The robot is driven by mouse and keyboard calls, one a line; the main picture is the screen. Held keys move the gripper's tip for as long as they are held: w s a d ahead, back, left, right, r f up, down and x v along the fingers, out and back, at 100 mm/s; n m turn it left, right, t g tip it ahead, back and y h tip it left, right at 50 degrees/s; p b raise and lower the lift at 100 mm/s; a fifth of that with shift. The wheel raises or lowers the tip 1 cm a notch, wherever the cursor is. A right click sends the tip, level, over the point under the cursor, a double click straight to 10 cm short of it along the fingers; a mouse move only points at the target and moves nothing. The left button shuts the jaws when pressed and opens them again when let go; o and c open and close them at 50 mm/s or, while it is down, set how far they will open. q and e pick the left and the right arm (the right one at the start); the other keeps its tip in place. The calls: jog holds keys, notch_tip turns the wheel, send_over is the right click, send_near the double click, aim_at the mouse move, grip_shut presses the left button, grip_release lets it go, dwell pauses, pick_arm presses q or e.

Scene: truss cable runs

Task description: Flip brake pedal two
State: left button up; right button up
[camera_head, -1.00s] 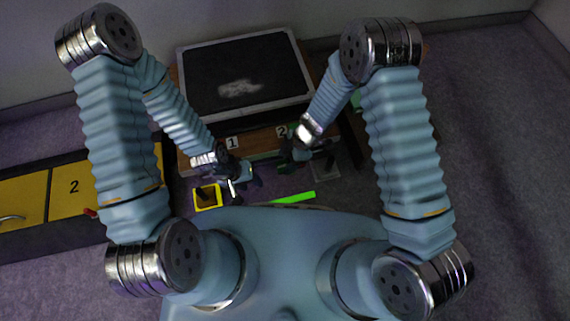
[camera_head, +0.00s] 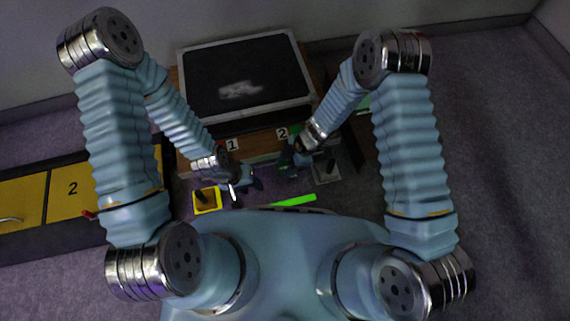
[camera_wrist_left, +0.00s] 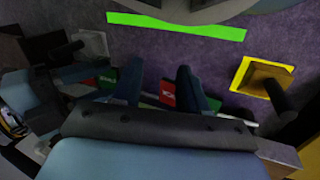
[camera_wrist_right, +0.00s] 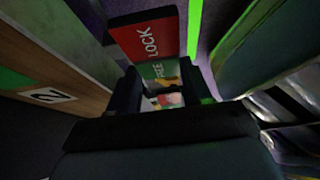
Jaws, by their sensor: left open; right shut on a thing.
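Brake pedal two (camera_wrist_right: 148,38) shows in the right wrist view as a plate with a red LOCK half and a green FREE half. My right gripper (camera_wrist_right: 160,90) is shut on it at the green end, near the label 2 (camera_wrist_right: 45,95). In the head view my right gripper (camera_head: 288,162) is low in front of the cabinet; its fingers hide most of the pedal. My left gripper (camera_head: 248,182) is open and empty, to the left. In the left wrist view a red-and-green plate (camera_wrist_left: 168,92) shows beyond its open fingers (camera_wrist_left: 160,85).
A black-topped cabinet (camera_head: 205,95) stands behind, with label 1 (camera_head: 232,144) on its front. A yellow-framed square with a dark post (camera_head: 207,208), a grey square with a post (camera_head: 333,172) and a bright green strip (camera_head: 294,201) lie on the floor. Yellow-fronted drawers (camera_head: 75,187) stand left.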

jog(key=y, duration=0.1)
jog(key=g+y, duration=0.1)
jog(key=y, duration=0.1)
jog(key=shift+w+d+r, duration=0.15)
jog(key=shift+d+r, duration=0.05)
jog(key=shift+d, duration=0.2)
jog(key=o, duration=0.8)
jog(key=p+v, duration=0.2)
jog(key=v, duration=1.1)
jog(key=shift+d+r+p, duration=0.25)
jog(key=shift+d+p, duration=0.05)
jog(key=shift+w, duration=0.1)
